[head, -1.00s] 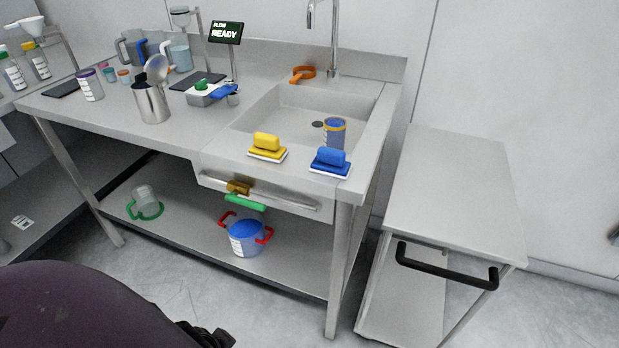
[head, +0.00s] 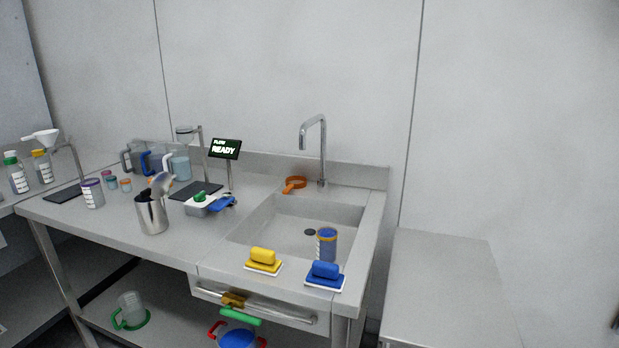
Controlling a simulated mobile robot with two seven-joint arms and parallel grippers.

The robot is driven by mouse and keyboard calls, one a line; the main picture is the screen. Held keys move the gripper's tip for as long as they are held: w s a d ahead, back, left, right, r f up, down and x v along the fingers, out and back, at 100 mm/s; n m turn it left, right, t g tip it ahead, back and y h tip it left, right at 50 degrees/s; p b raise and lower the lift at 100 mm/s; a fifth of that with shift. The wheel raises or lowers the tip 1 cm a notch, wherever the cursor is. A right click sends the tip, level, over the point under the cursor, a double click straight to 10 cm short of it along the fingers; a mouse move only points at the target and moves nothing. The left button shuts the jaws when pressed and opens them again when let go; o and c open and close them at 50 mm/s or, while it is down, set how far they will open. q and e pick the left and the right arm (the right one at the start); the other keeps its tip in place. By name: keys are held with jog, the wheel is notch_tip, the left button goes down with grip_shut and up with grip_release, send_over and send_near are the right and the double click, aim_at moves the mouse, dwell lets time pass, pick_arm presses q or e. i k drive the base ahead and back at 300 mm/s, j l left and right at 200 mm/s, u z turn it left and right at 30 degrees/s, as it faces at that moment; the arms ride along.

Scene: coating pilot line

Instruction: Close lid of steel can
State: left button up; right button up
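A steel can (head: 152,215) stands upright on the left part of the steel counter. A rounded, shiny steel piece (head: 163,184) rises tilted above its rim at the back right and looks like its raised lid. A small dark part shows beside that piece at the rim. The inside of the can is too small to make out. Neither of my grippers is in view.
Beside the can on the counter (head: 110,221) are a lidded cup (head: 92,193) and a small tray (head: 201,207). Yellow (head: 263,261) and blue (head: 325,276) brushes lie by the sink (head: 290,232). A bare side table (head: 440,285) stands at right.

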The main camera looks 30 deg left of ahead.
aim_at(160, 184)
jog(key=u, duration=1.9)
